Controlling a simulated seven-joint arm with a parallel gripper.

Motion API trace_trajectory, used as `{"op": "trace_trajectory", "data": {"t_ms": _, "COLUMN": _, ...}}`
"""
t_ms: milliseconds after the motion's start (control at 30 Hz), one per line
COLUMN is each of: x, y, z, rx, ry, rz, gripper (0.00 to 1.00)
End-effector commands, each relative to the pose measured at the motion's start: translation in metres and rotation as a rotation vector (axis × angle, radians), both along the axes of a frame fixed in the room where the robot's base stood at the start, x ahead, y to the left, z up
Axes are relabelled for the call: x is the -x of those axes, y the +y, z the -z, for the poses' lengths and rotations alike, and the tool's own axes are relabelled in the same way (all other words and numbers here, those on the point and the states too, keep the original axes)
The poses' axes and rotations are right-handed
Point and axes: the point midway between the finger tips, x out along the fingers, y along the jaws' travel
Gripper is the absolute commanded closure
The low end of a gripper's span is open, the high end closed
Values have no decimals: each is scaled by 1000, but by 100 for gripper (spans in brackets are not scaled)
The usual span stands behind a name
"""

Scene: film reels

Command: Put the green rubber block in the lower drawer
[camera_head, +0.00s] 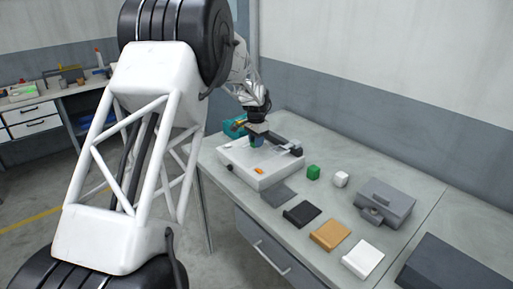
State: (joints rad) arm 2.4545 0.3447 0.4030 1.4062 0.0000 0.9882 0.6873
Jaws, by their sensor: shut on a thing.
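A grey drawer front (268,250) with a pale handle is under the bench's front edge and looks shut. I cannot tell whether it is the lower one.
A grey case (385,202) is farther right. Flat dark, black, orange-tan and white pieces line the front edge. A dark bar (283,140) extends over the machine. A second bench (50,115) is far left.

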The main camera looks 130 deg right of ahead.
Motion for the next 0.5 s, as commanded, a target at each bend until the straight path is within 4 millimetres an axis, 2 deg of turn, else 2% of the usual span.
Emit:
{"op": "trace_trajectory", "data": {"t_ms": 200, "x": 8, "y": -7, "z": 0, "rx": 1, "ry": 1, "rz": 0, "gripper": 97}}
{"op": "trace_trajectory", "data": {"t_ms": 500, "x": 8, "y": -7, "z": 1, "rx": 0, "ry": 1, "rz": 0, "gripper": 97}}
